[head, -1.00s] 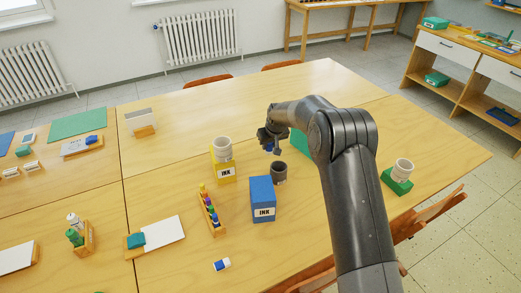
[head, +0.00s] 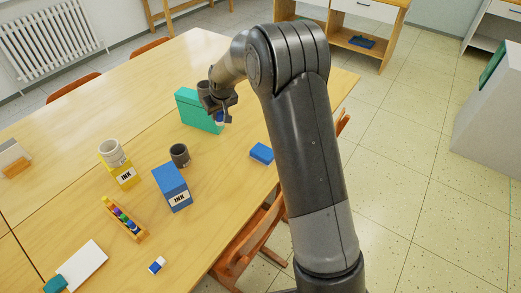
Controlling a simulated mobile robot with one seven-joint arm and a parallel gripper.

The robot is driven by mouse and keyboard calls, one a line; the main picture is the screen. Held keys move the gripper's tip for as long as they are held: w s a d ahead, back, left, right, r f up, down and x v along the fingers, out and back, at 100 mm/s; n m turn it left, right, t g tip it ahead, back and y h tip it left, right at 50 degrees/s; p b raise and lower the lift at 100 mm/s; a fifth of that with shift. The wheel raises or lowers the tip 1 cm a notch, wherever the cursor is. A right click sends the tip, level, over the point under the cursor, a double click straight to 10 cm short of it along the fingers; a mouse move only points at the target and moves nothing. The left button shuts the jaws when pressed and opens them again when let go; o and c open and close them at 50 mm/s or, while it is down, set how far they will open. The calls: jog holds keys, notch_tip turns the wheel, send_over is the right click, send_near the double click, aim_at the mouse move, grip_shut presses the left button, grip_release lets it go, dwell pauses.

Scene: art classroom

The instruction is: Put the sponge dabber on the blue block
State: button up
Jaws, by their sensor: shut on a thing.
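My gripper (head: 219,112) is at the upper middle of the head view, in front of the teal box. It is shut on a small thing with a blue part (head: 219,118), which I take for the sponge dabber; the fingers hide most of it. A low, flat blue block (head: 261,153) lies near the table's right edge, to the right of and nearer than my gripper, with a bare top. The gripper is apart from this block. A taller blue box marked INK (head: 172,187) stands further left and nearer, also with a bare top.
A teal box (head: 195,112) stands behind my gripper. A dark grey cup (head: 179,155) is beside the blue INK box. A pale cup (head: 110,153) sits on a yellow INK box (head: 123,176). A rack of small coloured bottles (head: 125,219) and an eraser (head: 157,265) lie nearer.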

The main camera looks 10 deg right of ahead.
jog(key=shift+o, duration=0.2)
jog(key=s+d+m, duration=0.1)
jog(key=s+d, duration=0.1)
jog(key=d, duration=0.5)
jog(key=s+d+r+m+h, duration=0.1)
jog(key=s+d+m, duration=0.1)
jog(key=d, duration=0.5)
jog(key=shift+s+r, duration=0.25)
jog(key=shift+s, duration=0.5)
jog(key=s+d+m+h, duration=0.1)
jog(key=s+d+m, duration=0.2)
jog(key=s+d, duration=0.6)
send_near(263, 147)
jog(key=shift+w+d+f+m, duration=0.15)
jog(key=shift+w+m, duration=0.15)
jog(key=shift+w, duration=0.35)
jog(key=shift+f, duration=0.15)
jog(key=shift+f+t, duration=0.3)
jog(key=shift+f, duration=1.6)
jog(key=shift+c, duration=0.2)
